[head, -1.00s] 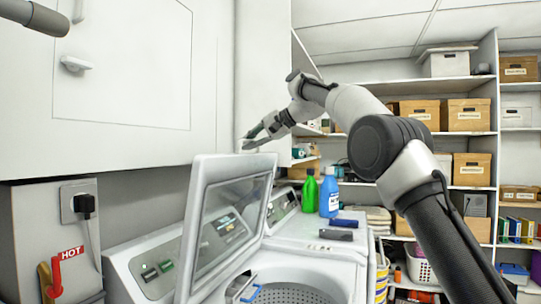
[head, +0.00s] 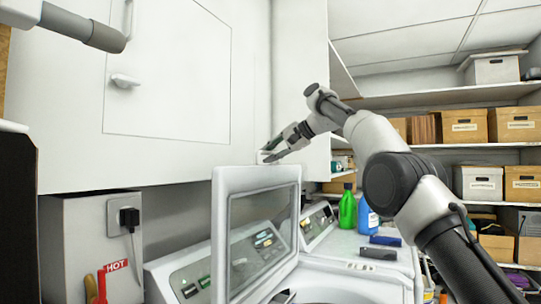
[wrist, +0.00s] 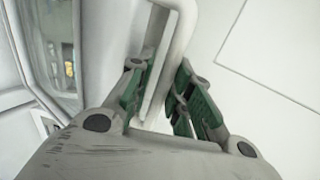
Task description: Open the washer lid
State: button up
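The washer lid (head: 221,235) is a white frame with a clear window, and it stands raised, nearly upright, above the washer's tub opening. My gripper (head: 268,155) is just above and behind the lid's top edge in the head view. In the wrist view my gripper (wrist: 160,95) has its green-padded fingers apart, with a white edge running between them. I cannot tell whether a finger touches that edge. The washer (head: 350,283) is white, and its tub is mostly cut off at the bottom of the head view.
A green bottle (head: 347,208) and a blue bottle (head: 368,218) stand behind the washer's right side, near two dark blocks (head: 380,253). A white wall cabinet (head: 170,70) hangs at left. Shelves with boxes (head: 460,126) fill the right. A socket box (head: 85,235) is at lower left.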

jog(key=v, duration=1.2)
dwell(0.4)
